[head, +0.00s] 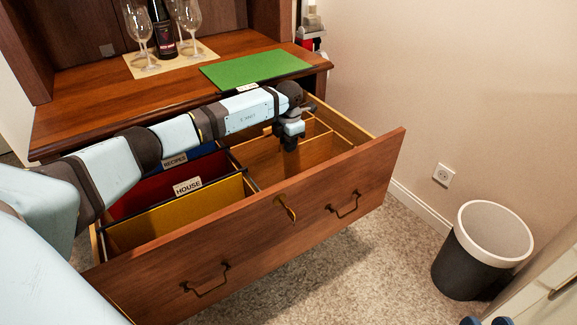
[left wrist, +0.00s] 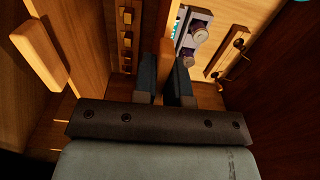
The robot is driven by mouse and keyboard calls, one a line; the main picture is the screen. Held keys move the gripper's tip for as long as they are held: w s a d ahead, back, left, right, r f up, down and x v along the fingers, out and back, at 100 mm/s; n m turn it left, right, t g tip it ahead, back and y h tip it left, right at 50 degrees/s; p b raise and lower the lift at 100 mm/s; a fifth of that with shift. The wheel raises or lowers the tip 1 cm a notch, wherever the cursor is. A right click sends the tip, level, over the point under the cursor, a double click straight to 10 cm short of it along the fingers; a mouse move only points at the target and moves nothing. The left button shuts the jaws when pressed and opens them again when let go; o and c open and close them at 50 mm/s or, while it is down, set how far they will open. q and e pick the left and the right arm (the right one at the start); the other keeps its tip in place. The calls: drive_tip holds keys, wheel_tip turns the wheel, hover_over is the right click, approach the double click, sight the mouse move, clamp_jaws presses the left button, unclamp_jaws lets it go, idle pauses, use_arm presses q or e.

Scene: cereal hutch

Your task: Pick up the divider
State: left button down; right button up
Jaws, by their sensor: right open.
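The open drawer's right section holds thin light-wood dividers (head: 318,130). My left arm reaches across the drawer from the left, and my left gripper (head: 291,142) points down into this section. In the left wrist view, the two dark fingers of my left gripper (left wrist: 166,88) stand on either side of a wooden divider (left wrist: 167,58). The wood fills the gap between them, so the gripper looks shut on it. The divider's lower part is hidden. Two blue fingertips of my right gripper (head: 486,321) show apart at the bottom edge, empty.
The drawer front (head: 245,225) has two handles and a hanging key. Folders labelled HOUSE (head: 187,186) and RECIPES fill the left section. A green mat (head: 255,68), glasses and a bottle (head: 162,30) stand on the hutch. A bin (head: 484,250) stands on the carpet at right.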

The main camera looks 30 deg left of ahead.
use_arm(q)
drive_tip(key=shift+r, duration=0.1)
use_arm(e)
drive_tip(key=shift+r, duration=0.1)
use_arm(q)
wheel_tip(320, 180, up, 7)
drive_tip(key=p, duration=0.3)
drive_tip(key=shift+r, duration=0.1)
wheel_tip(320, 180, up, 21)
drive_tip(key=p, duration=0.7)
drive_tip(key=shift+f, duration=0.2)
use_arm(e)
wheel_tip(320, 180, up, 10)
drive_tip(key=s+m+t, duration=0.1)
drive_tip(key=m+t, duration=0.1)
drive_tip(key=t, duration=0.1)
drive_tip(key=shift+d+f+h, duration=0.2)
drive_tip(key=shift+d+h, duration=0.1)
